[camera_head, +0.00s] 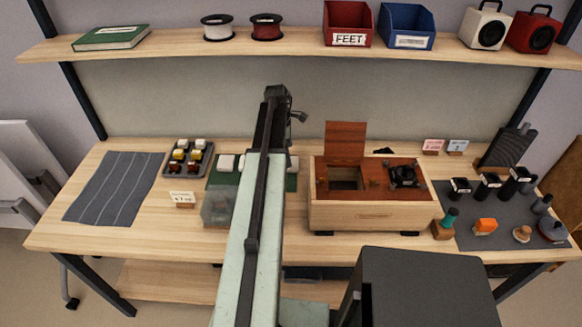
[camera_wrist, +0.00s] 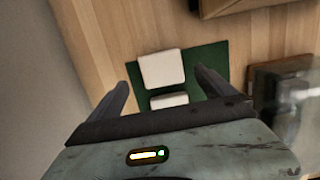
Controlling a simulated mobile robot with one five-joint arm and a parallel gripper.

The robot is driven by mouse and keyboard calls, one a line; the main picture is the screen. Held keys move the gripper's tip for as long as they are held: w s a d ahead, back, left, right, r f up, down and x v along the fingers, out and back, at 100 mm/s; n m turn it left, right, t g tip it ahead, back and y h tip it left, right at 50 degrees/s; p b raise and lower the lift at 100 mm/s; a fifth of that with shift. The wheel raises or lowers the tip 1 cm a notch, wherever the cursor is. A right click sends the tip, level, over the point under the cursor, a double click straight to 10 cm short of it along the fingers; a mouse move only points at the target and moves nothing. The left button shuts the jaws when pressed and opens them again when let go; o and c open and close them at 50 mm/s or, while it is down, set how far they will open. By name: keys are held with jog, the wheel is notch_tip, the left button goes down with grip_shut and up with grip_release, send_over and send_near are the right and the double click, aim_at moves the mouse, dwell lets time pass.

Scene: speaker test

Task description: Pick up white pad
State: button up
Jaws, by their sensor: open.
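Several white pads lie on a dark green mat on the bench. In the head view one white pad (camera_head: 226,162) is left of my arm and another (camera_head: 293,163) shows just right of it; my arm hides the middle of the mat (camera_head: 290,183). In the wrist view a larger-looking white pad (camera_wrist: 162,69) and a second white pad (camera_wrist: 169,101) lie on the green mat (camera_wrist: 205,58). My gripper (camera_wrist: 161,78) is open and empty, its fingers on either side of the pads in the picture. I cannot tell its height above them.
A clear box (camera_head: 217,207) stands in front of the mat, also in the wrist view (camera_wrist: 283,84). A wooden box (camera_head: 370,212) with a raised lid stands to the right. A tray of small blocks (camera_head: 176,173) and a striped grey cloth (camera_head: 115,188) lie to the left.

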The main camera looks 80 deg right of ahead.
jog(key=f+b, duration=0.4)
jog(key=f, duration=0.1)
jog(key=shift+s+a, duration=0.1)
jog(key=shift+s, duration=0.3)
jog(key=shift+r, duration=0.2)
jog(key=c, duration=1.4)
notch_tip(320, 180, up, 10)
jog(key=p, duration=1)
